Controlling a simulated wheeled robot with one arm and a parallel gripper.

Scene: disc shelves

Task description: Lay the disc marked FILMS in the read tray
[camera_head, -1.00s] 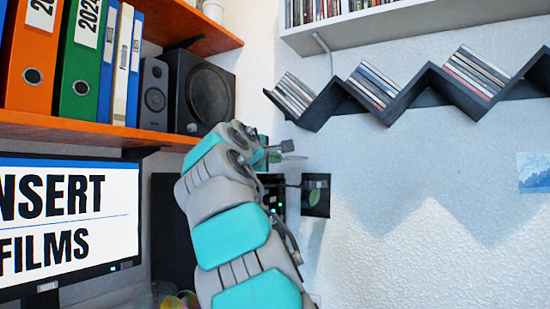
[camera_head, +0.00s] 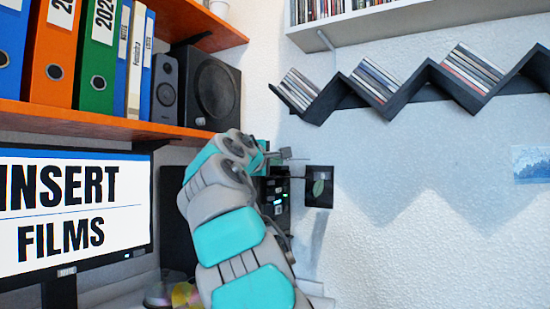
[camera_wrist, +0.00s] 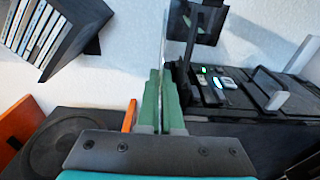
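My gripper (camera_wrist: 160,115) has green fingers, closed together in the wrist view on a thin disc (camera_wrist: 163,45) seen edge-on. The disc stands upright between them, and its marking cannot be read. In the head view my gripper (camera_head: 284,155) is beyond my forearm, in front of the wall, and the disc is too small to make out. A black device with lit buttons (camera_wrist: 222,83) is to the right of the fingers in the wrist view; it also shows behind my arm in the head view (camera_head: 276,197). I cannot clearly tell which part is the read tray.
A monitor (camera_head: 70,210) at left reads INSERT FILMS. Loose discs (camera_head: 182,294) lie on the desk beside my arm. A zigzag shelf (camera_head: 408,93) with cases hangs at upper right. An orange shelf (camera_head: 120,128) holds binders and speakers. A dark leaf picture (camera_head: 319,187) is near my gripper.

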